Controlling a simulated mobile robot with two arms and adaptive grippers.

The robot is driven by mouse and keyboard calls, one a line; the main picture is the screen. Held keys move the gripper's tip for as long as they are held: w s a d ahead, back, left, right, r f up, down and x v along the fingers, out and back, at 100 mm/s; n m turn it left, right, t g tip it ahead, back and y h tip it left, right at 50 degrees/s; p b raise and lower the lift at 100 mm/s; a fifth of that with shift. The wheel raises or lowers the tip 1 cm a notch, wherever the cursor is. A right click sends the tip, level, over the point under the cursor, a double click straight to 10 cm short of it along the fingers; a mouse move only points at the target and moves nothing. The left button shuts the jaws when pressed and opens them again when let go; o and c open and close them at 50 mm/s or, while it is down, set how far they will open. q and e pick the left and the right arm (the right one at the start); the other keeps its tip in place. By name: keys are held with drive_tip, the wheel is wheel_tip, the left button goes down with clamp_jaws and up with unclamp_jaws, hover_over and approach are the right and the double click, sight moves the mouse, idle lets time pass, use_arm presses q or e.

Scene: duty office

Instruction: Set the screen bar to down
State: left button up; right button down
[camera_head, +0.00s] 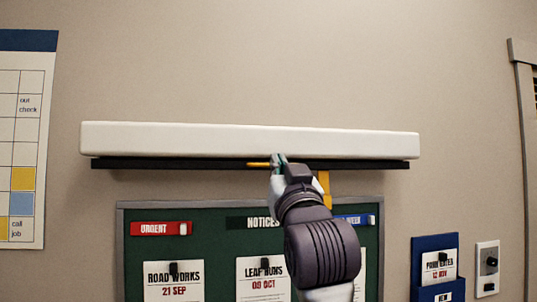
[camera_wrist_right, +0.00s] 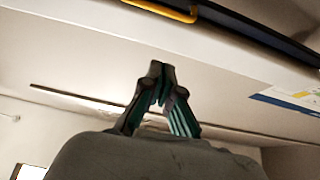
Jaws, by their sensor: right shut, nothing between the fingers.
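The screen bar (camera_head: 215,164) is a long black bar lying close under a white housing (camera_head: 200,138) on the wall. A yellow piece (camera_head: 258,164) shows on the bar just left of my right gripper, and another yellow piece (camera_head: 325,185) hangs behind the arm at right. In the wrist view, a yellow handle (camera_wrist_right: 165,10) shows along the black bar (camera_wrist_right: 250,38) at the top edge. My right gripper (camera_head: 278,158) is shut and empty, in front of the bar in the head view. In the wrist view, its closed fingertips (camera_wrist_right: 158,72) appear apart from the handle. My left gripper is not in view.
A green notice board (camera_head: 220,250) with notices hangs below the bar. A wall planner (camera_head: 25,130) is at left. The wall above is bare.

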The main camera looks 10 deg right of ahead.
sight(265, 153)
drive_tip(key=p+x, duration=0.3)
drive_tip(key=x, duration=0.2)
drive_tip(key=p+x, duration=0.3)
drive_tip(key=x, duration=0.2)
drive_tip(key=shift+d+r+p, duration=0.1)
drive_tip(key=shift+r+p, duration=0.3)
drive_tip(key=f, duration=0.1)
drive_tip(key=f+p, duration=0.1)
drive_tip(key=f, duration=0.2)
drive_tip(key=shift+w+f, duration=0.15)
drive_tip(key=shift+w, duration=0.2)
drive_tip(key=shift+f, duration=0.15)
